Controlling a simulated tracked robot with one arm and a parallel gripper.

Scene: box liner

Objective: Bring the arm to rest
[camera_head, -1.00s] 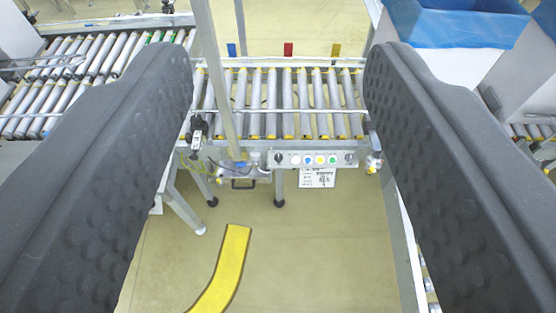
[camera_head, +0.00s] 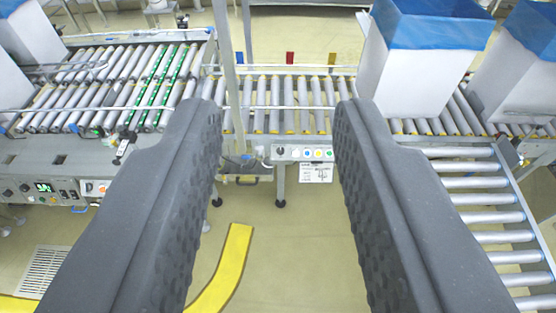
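My gripper (camera_head: 276,108) shows as two dark grey padded fingers, one on each side of the picture's middle. The fingers stand apart with nothing between them. Through the gap I see a roller conveyor (camera_head: 284,118) with a small button panel on its front edge, and bare floor below. The right fingertip overlaps the lower left of a white box with a blue liner (camera_head: 408,70) in the picture; I cannot tell the distance between them. The rest of my arm is not in view.
Another blue-lined white box (camera_head: 520,75) stands at the far right, and white boxes (camera_head: 30,38) stand at the left. Roller conveyors lie at left (camera_head: 100,85) and lower right (camera_head: 490,200). A yellow floor stripe (camera_head: 228,265) crosses open floor.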

